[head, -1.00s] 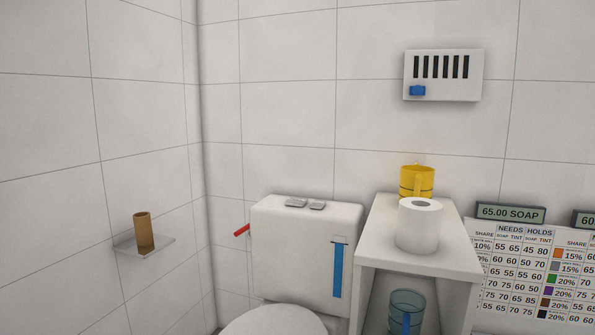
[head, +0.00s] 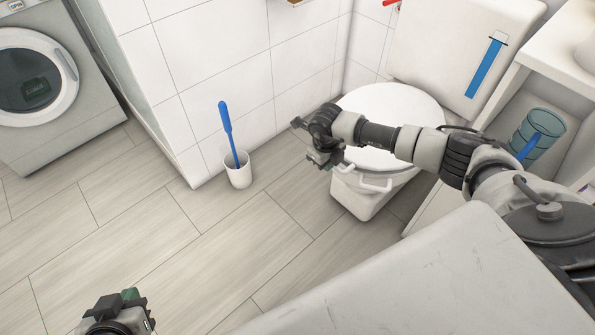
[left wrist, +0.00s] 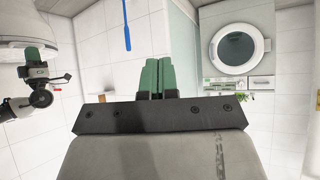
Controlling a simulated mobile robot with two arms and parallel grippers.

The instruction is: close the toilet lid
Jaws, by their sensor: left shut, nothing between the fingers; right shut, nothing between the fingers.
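The toilet (head: 362,200) stands against the wall in the upper right of the head view. Its white lid (head: 395,100) looks flat over the bowl, its near part hidden by my right arm. White handle-like parts (head: 375,186) show at the front of the bowl. My right gripper (head: 312,152) is shut and empty, at the left front side of the toilet; I cannot tell whether it touches it. My left gripper (head: 130,296) is low at the left, far from the toilet. Its green fingers (left wrist: 158,76) are shut and empty in the left wrist view.
A brush with a blue handle stands in a white holder (head: 238,172) left of the toilet. A washing machine (head: 55,90) is at the far left. A white shelf unit (head: 535,65) with a teal bin (head: 537,140) is right of the toilet. Floor (head: 150,240) between is clear.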

